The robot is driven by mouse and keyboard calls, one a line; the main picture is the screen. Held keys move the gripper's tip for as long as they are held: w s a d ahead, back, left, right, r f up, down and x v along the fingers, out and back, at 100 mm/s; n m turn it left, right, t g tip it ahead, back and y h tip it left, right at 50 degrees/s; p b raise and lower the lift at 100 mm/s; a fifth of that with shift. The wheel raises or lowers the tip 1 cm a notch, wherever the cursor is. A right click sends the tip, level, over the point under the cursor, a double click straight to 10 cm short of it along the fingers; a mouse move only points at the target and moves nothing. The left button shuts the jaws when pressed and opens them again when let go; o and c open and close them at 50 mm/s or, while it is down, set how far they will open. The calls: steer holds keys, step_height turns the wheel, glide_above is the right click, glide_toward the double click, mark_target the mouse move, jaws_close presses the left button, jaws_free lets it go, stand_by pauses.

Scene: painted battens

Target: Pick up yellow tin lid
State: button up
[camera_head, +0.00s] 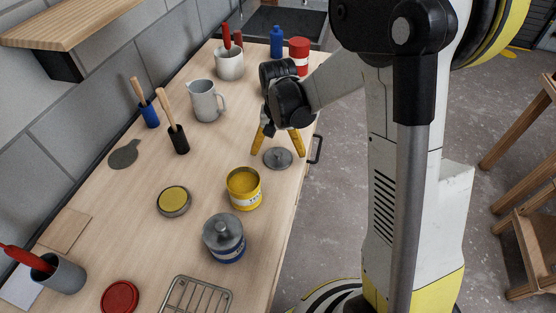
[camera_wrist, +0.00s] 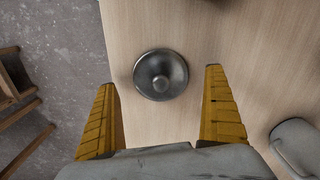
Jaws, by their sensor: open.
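A grey metal lid with a round knob (camera_head: 278,158) lies flat on the wooden counter near its right edge, beside the open yellow tin (camera_head: 243,188). The tin has no lid on it. In the wrist view the knobbed lid (camera_wrist: 160,75) lies ahead, between the lines of the two yellow fingers. My gripper (camera_head: 277,149) is open and empty above this lid; it also shows in the wrist view (camera_wrist: 159,78). A low grey round piece with a yellow top (camera_head: 173,199) lies left of the tin.
A blue-labelled tin with a knobbed lid (camera_head: 224,238), wire rack (camera_head: 196,298) and red lid (camera_head: 120,297) are nearer. A grey jug (camera_head: 205,101), brush pots and a red tin (camera_head: 299,54) stand farther back. The counter's right edge and handle (camera_head: 316,149) are close.

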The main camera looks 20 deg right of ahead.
step_height(320, 180, down, 2)
steer(key=shift+f, duration=0.2)
steer(key=shift+r, duration=0.1)
steer(key=c, duration=1.1)
steer(key=shift+c, duration=0.2)
